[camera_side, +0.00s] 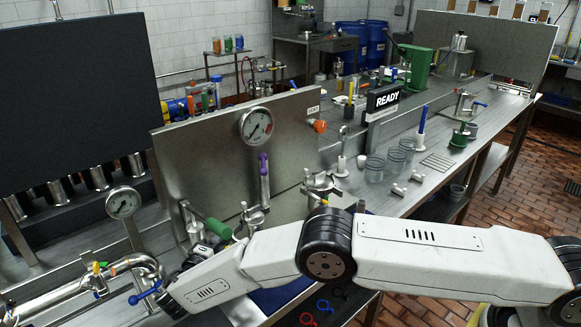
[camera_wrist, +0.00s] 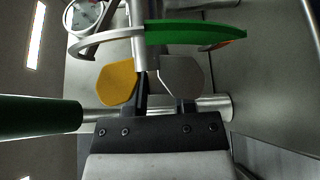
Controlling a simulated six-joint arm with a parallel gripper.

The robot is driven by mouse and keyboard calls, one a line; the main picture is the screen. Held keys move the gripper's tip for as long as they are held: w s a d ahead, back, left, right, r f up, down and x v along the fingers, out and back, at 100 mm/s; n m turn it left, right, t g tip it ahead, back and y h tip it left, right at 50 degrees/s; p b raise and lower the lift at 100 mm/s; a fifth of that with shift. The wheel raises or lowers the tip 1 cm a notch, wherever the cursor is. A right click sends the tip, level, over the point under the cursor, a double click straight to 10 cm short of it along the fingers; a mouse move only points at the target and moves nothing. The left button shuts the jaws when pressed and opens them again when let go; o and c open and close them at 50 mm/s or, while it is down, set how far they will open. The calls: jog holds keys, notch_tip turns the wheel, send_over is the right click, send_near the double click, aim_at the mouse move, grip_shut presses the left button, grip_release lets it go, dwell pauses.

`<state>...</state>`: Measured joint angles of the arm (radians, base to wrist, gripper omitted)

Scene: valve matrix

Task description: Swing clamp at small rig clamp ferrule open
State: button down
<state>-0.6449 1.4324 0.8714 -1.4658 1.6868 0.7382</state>
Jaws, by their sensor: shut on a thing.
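The clamp shows at the top of the wrist view, with a curved green half (camera_wrist: 195,34) to the right and a curved steel half (camera_wrist: 92,44) to the left. A steel bolt (camera_wrist: 138,38) runs down between them to what looks like a wing nut, one wing yellow (camera_wrist: 117,82) and one grey (camera_wrist: 182,81). My gripper (camera_wrist: 160,88) is at the wing nut, shut on the clamp there. The exact contact is partly hidden. In the side view my wrist hides the fingers and most of the clamp. The ferrule cannot be made out clearly.
A dark green handle (camera_wrist: 38,117) lies close left of my gripper in the wrist view. In the side view a green handle (camera_side: 218,229) stands above my wrist. A steel panel (camera_side: 205,150) with a gauge (camera_side: 256,125) rises behind. A purple-handled valve (camera_side: 263,175) stands right.

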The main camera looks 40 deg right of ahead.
jog(key=shift+a, duration=0.1)
jog(key=shift+c, duration=2.2)
grip_release()
jog(key=v, duration=0.7)
jog(key=shift+s+a, duration=0.2)
jog(key=shift+a, duration=0.1)
